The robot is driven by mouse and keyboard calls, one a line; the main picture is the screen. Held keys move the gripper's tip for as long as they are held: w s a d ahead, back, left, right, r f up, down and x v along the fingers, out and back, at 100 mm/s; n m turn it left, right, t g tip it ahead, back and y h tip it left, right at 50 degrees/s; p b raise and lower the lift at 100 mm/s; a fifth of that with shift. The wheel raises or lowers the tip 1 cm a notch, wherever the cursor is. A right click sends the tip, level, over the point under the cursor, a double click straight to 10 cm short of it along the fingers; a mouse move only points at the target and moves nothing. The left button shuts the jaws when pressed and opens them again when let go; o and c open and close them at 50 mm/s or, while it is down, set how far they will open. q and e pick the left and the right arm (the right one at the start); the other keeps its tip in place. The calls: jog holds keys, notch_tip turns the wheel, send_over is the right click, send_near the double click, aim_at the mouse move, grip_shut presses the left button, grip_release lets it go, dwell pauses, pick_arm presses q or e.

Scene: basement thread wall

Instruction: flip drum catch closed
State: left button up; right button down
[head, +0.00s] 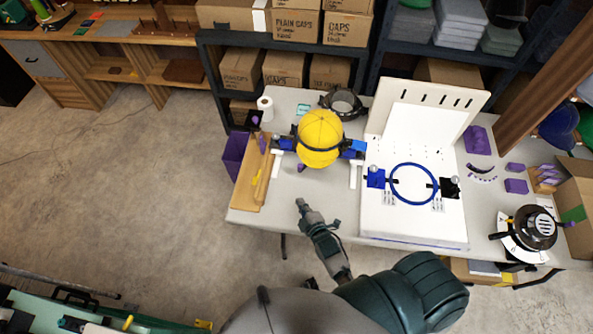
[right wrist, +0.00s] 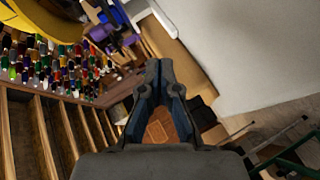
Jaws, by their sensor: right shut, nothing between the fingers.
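A yellow cap (head: 320,139) sits on a cap-holding drum with blue clamp parts (head: 353,149) at its sides and a dark band across it, on the table's left half. A yellow edge of the cap (right wrist: 45,22) shows at the top left of the right wrist view. I cannot single out the drum's catch. My left gripper is not in view.
A white board fixture with a blue hoop (head: 413,184) stands right of the drum. A wooden tray (head: 249,195) and purple bin (head: 235,157) lie left. A black round device (head: 534,229) stands far right. Bare table (head: 330,212) lies between tray and fixture.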

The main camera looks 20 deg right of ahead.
jog(key=shift+w+a+r+n+t, duration=0.9)
jog(key=shift+w+r+n+t, duration=1.2)
jog(key=shift+w, duration=3.65)
pick_arm(q)
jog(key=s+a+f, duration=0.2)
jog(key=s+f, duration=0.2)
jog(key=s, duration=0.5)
jog(key=shift+p, duration=0.4)
pick_arm(e)
jog(key=d, duration=0.4)
jog(key=shift+s+d, duration=0.2)
jog(key=shift+s, duration=0.1)
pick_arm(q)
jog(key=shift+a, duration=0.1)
pick_arm(e)
jog(key=shift+a, duration=0.25)
jog(key=shift+s+n+y, duration=0.15)
jog(key=shift+n+y, duration=0.15)
